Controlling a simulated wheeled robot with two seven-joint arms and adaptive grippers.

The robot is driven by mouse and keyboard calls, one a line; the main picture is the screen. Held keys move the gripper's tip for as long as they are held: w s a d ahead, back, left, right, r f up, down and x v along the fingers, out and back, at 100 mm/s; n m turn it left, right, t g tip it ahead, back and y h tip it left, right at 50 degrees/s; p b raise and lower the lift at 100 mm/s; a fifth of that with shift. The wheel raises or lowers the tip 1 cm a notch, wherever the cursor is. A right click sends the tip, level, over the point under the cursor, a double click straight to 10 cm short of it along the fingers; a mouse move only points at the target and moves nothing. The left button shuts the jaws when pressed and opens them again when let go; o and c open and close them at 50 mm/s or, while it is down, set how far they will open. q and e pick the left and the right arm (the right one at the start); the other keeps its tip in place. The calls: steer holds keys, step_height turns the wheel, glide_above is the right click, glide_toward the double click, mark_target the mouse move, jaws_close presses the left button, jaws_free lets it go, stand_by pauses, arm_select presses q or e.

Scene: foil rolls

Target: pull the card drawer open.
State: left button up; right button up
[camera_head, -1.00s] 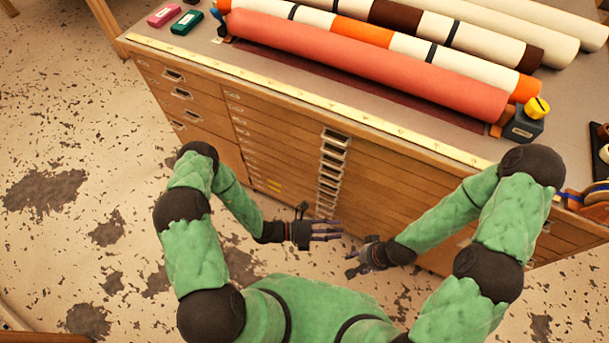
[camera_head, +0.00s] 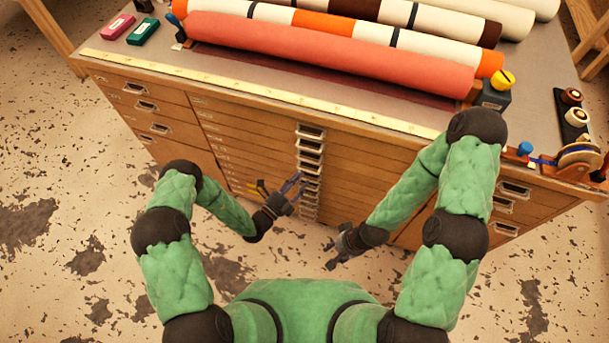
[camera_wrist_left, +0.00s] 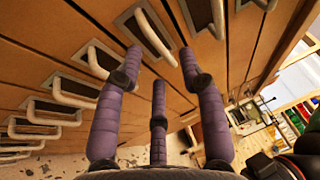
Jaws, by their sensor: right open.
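The wooden cabinet (camera_head: 240,135) has a central column of shallow drawers with metal pull handles (camera_head: 311,150). I cannot tell which is the card drawer. My left gripper (camera_head: 292,185) is in front of the lower part of this handle column, its fingers pointing up at the drawer fronts. In the left wrist view, its purple fingers (camera_wrist_left: 158,75) are spread and empty, close to a drawer handle (camera_wrist_left: 155,35); contact cannot be told. More handles (camera_wrist_left: 58,88) run down to the lower left. My right gripper (camera_head: 338,250) is open and empty, lower, apart from the cabinet front.
On the cabinet top lie a red roll (camera_head: 330,52) and several striped and cream rolls. A pink box (camera_head: 118,27), a green box (camera_head: 143,32) and a tape dispenser (camera_head: 578,155) sit near the edges. The speckled floor (camera_head: 60,220) at left is free.

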arm_select(q)
steer(key=shift+x, duration=1.6)
jaws_close()
